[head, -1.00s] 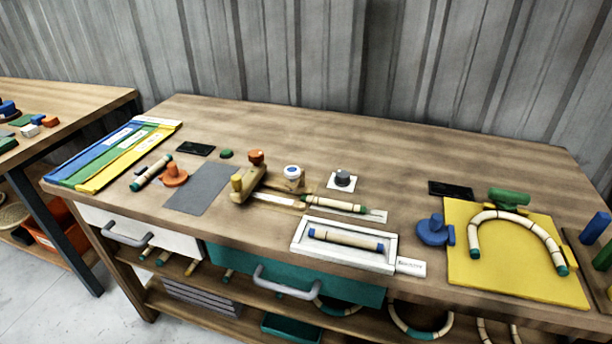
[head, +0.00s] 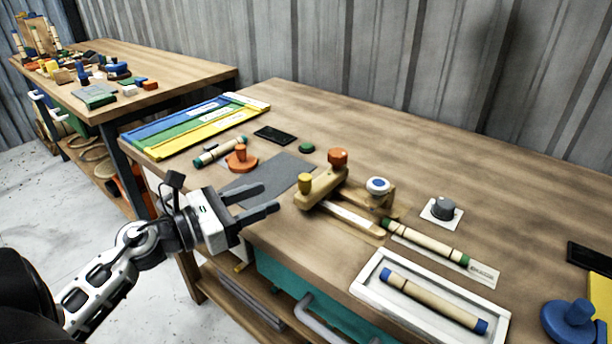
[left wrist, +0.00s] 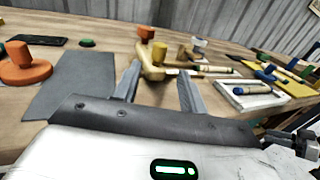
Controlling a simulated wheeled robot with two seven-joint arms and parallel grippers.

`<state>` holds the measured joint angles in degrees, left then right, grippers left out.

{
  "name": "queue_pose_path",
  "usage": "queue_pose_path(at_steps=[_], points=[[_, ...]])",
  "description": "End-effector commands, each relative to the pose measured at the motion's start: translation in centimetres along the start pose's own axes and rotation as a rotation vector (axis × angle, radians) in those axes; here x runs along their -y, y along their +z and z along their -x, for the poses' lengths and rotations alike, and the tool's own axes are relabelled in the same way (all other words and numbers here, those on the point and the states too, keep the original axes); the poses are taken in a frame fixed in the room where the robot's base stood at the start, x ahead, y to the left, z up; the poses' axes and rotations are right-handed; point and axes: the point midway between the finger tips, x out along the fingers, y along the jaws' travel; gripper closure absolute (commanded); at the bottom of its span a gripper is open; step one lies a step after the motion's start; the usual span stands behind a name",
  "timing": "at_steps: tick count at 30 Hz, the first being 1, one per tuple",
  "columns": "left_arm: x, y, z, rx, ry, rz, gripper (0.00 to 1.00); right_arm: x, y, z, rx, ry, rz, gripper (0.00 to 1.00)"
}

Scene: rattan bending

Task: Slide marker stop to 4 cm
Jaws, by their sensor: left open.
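The wooden marking tool (head: 322,186) lies near the front edge of the table. It has an orange knob (head: 337,157), a yellow knob (head: 305,182) and a pale strip (head: 352,217) running to the right. I cannot read a scale on it. A round white-and-blue piece (head: 377,186) sits on a wooden block behind the strip. My left gripper (head: 270,198) is open and empty, left of the tool and apart from it, with its fingers over the grey mat's front part. In the left wrist view the tool (left wrist: 153,72) shows ahead, between and beyond the fingers.
A grey mat (head: 265,178) and an orange round piece (head: 241,159) lie left of the tool. A white tray (head: 375,285) with a rattan piece is at front right. A grey knob (head: 443,208) stands behind it. The table's back is clear.

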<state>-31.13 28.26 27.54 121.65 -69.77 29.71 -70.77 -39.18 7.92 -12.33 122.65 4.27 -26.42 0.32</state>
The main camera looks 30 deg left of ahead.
Motion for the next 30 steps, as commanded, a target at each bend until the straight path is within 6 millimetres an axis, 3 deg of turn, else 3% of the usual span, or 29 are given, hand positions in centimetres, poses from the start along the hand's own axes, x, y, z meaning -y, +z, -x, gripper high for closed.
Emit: queue_pose_path(at_steps=[6, 12, 18, 27, 30], points=[[-0.1, 0.5, -5.0, 0.004, 0.0, 0.0, 0.58, 0.0, -1.0, 0.8, 0.011, 0.01, 0.019, 0.57], [-0.1, 0.3, -8.3, 0.003, 0.002, 0.004, 0.58, -0.2, -0.6, 0.9, 0.034, 0.018, 0.036, 0.57], [-0.1, 0.0, -9.8, 0.001, 0.002, 0.005, 0.58, -0.4, -0.5, 0.9, 0.041, 0.021, 0.052, 0.57], [0.0, -0.1, -10.0, 0.0, 0.002, 0.005, 0.58, -0.5, -0.3, 0.8, 0.043, 0.02, 0.056, 0.57], [0.0, -0.1, -10.0, 0.001, 0.002, 0.005, 0.83, -0.5, -0.3, 0.8, 0.043, 0.02, 0.056, 0.57]])
